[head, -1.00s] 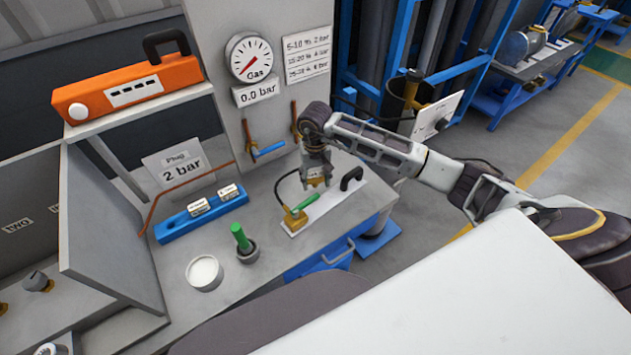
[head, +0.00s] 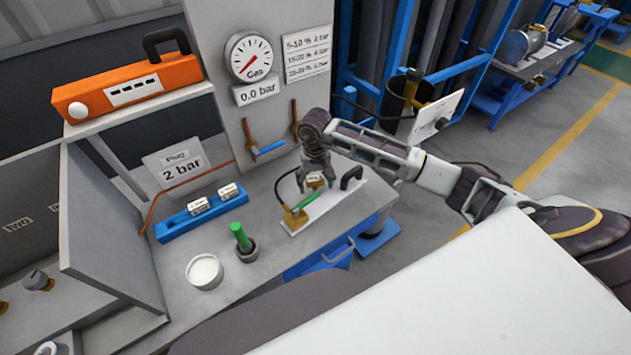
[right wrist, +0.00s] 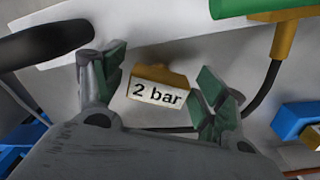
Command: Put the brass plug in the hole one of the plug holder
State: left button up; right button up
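The brass plug (right wrist: 160,75), with a white "2 bar" label, lies between the fingers of my right gripper (right wrist: 160,95) in the right wrist view. The fingers are open, with gaps on both sides of the plug. In the head view my right gripper (head: 315,176) is low over the bench, with the plug's pale label (head: 316,181) between its fingers. The blue plug holder (head: 176,229) lies to the left on the bench and carries two small white-labelled pieces. Its holes cannot be made out. My left gripper is out of view.
A brass valve with a green handle (head: 307,200) and a black handle (head: 352,177) are by the white plate (head: 325,208), close to the right gripper. A green-topped piece (head: 240,236) and a round white dish (head: 204,272) stand nearer. A gauge (head: 249,57) hangs behind.

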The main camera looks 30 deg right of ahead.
aim_at(315, 179)
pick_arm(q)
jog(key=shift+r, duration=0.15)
pick_arm(e)
jog(key=shift+r, duration=0.2)
notch_tip(315, 179, up, 9)
jog(key=shift+r+b, duration=0.2)
jog(key=shift+b, duration=0.5)
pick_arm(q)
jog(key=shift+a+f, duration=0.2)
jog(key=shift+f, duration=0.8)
pick_arm(e)
notch_tip(315, 179, up, 2)
jog(key=shift+r, duration=0.25)
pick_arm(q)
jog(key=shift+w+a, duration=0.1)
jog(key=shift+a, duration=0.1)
